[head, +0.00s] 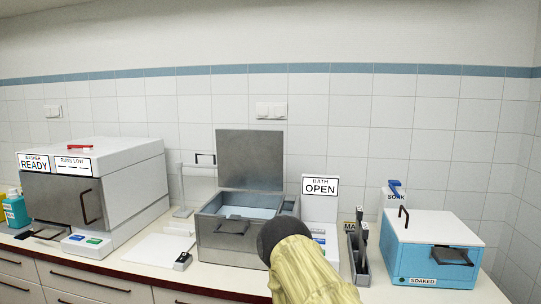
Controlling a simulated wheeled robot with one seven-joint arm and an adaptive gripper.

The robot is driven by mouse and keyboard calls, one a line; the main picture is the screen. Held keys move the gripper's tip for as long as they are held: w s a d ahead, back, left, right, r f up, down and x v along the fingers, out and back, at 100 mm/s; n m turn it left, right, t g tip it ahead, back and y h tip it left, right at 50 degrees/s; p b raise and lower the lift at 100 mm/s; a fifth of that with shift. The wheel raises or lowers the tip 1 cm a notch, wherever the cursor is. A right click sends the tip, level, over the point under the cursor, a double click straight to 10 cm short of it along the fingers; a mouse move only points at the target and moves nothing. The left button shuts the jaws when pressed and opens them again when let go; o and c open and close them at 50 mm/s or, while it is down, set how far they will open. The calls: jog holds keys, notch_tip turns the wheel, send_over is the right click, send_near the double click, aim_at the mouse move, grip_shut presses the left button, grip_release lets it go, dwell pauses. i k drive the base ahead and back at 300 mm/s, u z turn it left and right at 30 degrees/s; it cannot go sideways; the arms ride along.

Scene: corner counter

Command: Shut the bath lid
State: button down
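The bath (225,243) is a grey metal box on the counter near the middle of the head view. Its grey lid (251,160) stands upright at the back edge, and pale blue liquid (247,212) shows inside. A white sign (320,186) beside it reads "BATH OPEN". A dark grey ledge-like piece (233,226) sits at the bath's front. My arm, in a yellow sleeve with a dark rounded end, rises from the bottom edge in front of the bath's right corner and hides part of it. I cannot make out my gripper's fingers.
A white washer (137,182) marked "READY" stands left. A blue box with a white top (403,262), labelled "SOAKED", stands right. A grey holder with dark-handled tools (359,270) stands between it and the bath. A white mat (157,250) lies left of the bath.

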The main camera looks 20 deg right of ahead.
aim_at(252, 160)
jog(key=z, duration=0.6)
jog(key=k, duration=1)
jog(key=z, duration=1.45)
jog(key=i, duration=1.15)
jog(key=u, duration=1.3)
jog(key=i, duration=0.65)
jog(key=u, duration=0.8)
